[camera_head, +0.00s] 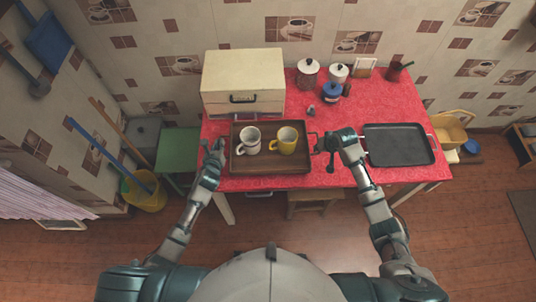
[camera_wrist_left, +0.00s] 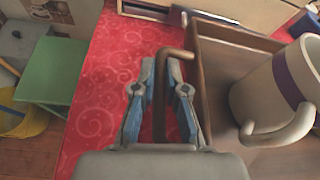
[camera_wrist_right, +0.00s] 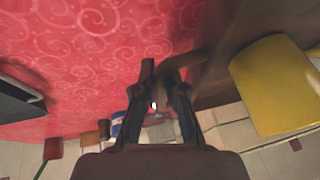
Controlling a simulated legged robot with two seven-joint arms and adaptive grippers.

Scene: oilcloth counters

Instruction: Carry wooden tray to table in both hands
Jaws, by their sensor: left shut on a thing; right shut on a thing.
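The brown wooden tray (camera_head: 270,168) is over the front left part of the red-covered table (camera_head: 350,180). Whether it touches the cloth is unclear. A white mug (camera_head: 249,141) and a yellow mug (camera_head: 285,141) stand upright in it. My left gripper (camera_head: 218,147) is at the tray's left end, shut on its handle, seen between the fingers in the left wrist view (camera_wrist_left: 174,95). My right gripper (camera_head: 326,143) is at the right end, shut on the other handle. The right wrist view is dark around those fingers (camera_wrist_right: 161,85).
A cream bread box (camera_head: 243,75) stands behind the tray. A black tray (camera_head: 398,146) lies to the right of my right gripper. Jars (camera_head: 308,72) and a blue grinder (camera_head: 332,92) stand at the back. A green stool (camera_head: 179,150) is left; a wooden stool (camera_head: 313,198) is in front.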

